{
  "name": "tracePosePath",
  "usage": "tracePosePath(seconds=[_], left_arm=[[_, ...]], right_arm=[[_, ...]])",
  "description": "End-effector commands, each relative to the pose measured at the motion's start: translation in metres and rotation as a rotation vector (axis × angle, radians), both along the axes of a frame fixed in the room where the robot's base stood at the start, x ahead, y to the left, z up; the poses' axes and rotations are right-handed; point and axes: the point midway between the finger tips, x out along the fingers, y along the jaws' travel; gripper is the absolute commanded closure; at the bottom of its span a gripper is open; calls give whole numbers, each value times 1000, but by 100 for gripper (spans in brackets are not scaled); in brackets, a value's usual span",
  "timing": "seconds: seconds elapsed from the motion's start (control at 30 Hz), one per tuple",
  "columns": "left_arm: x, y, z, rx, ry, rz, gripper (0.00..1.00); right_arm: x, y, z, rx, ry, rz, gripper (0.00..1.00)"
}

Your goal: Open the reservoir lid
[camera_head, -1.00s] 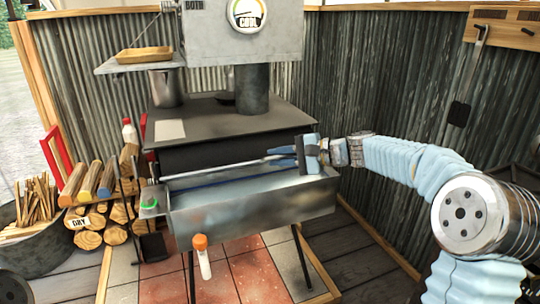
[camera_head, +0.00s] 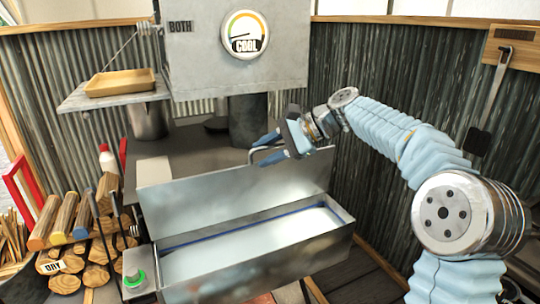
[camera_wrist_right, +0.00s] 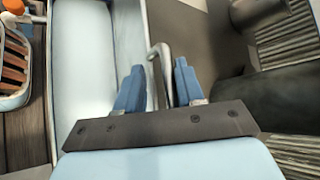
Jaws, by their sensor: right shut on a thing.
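The reservoir (camera_head: 335,255) is a long metal trough on the front of the stove, with a pale interior edged by a blue line. Its grey metal lid (camera_head: 215,207) stands raised along the back edge, tilted up toward the stove. My right gripper (camera_head: 270,147) is at the lid's top edge, shut on the bar handle (camera_head: 258,150). In the right wrist view the handle (camera_wrist_right: 157,62) runs down between the two blue fingers (camera_wrist_right: 158,88); its lower part is hidden by the gripper. My left gripper is not in view.
The stove top (camera_head: 195,140) lies behind the lid, with a flue pipe and a pot (camera_head: 150,118) on it. A shelf holds a wooden tray (camera_head: 120,82). Split logs (camera_head: 70,225) are stacked at left. Corrugated walls (camera_head: 400,90) stand behind and to the right.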

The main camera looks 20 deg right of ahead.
Motion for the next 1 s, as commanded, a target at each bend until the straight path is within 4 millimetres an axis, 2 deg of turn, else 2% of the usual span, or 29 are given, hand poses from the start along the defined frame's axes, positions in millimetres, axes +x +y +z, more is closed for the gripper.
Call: tracePosePath(seconds=[0.03, 0.3, 0.8, 0.83, 1.0], left_arm=[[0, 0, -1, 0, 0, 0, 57], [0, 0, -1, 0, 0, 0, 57], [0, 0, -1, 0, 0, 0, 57], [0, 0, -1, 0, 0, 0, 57], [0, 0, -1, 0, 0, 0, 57]], right_arm=[[6, 0, -6, -5, 32, 0, 100], [15, 0, -7, -6, 121, 0, 100], [17, 1, -10, -9, 146, 1, 100], [17, 0, -10, -9, 146, 1, 62], [17, 1, -8, -8, 142, 2, 62]])
